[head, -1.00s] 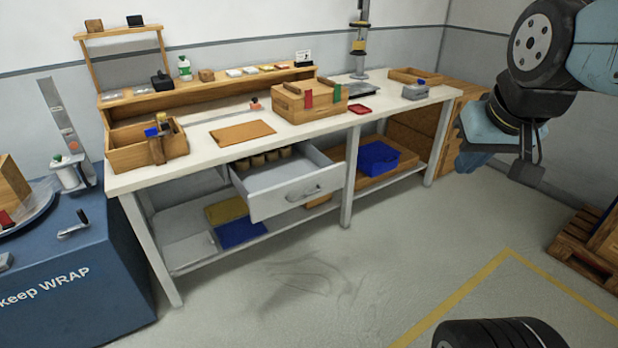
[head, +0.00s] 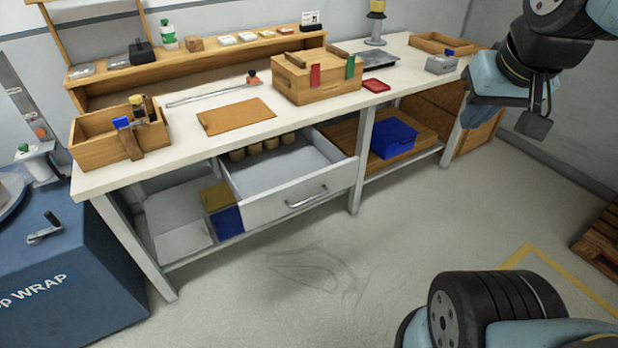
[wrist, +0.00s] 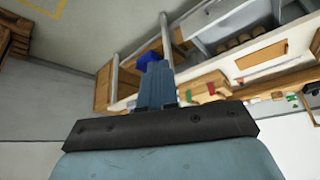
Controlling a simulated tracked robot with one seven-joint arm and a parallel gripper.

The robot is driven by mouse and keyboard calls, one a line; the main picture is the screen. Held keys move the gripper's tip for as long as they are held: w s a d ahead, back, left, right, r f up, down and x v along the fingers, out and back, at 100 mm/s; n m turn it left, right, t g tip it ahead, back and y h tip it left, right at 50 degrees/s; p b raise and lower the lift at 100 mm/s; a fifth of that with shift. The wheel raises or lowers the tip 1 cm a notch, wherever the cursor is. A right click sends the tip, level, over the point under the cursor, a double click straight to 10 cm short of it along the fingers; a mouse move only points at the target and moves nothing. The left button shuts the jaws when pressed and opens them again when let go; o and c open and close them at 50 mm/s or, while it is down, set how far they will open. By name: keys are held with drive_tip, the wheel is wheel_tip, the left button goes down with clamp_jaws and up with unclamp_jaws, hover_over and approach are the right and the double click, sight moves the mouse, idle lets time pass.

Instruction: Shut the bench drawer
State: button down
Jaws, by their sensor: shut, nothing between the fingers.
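The bench drawer (head: 300,205) is white-grey with a bar handle (head: 306,197) on its front. It hangs pulled out under the bench top, left of the middle leg, with several brown round items in its back part. My gripper shows in the wrist view (wrist: 158,70) with its fingers together and nothing between them. In that view the drawer (wrist: 225,25) lies beyond and to the right of the fingertips. In the head view my arm is at the upper right, well apart from the drawer; the fingertips are not clear there.
The white workbench (head: 150,165) carries a wooden tool box (head: 100,150), a lidded wooden box (head: 315,85) and a brown mat (head: 235,116). A blue bin (head: 393,138) sits on the lower shelf. A blue wrap machine (head: 75,260) stands at left. The floor before the drawer is clear.

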drive_tip(key=shift+w+a, duration=0.2)
drive_tip(key=w+a+f+n, duration=0.1)
drive_tip(key=w+f+n, duration=0.3)
drive_tip(key=w, duration=0.3)
drive_tip(key=w+a+f+n+t+h, duration=0.1)
drive_tip(key=w+f+n, duration=0.25)
drive_tip(key=w, duration=0.35)
drive_tip(key=w+a+f+n, duration=0.1)
drive_tip(key=w+f+n, duration=0.35)
drive_tip(key=w, duration=0.35)
drive_tip(key=n+g+y, duration=0.4)
drive_tip(key=n+y, duration=0.4)
drive_tip(key=n, duration=0.3)
approach(296, 199)
drive_tip(key=shift+x, duration=2.45)
drive_tip(key=shift+d, duration=0.15)
drive_tip(key=shift+w, duration=0.1)
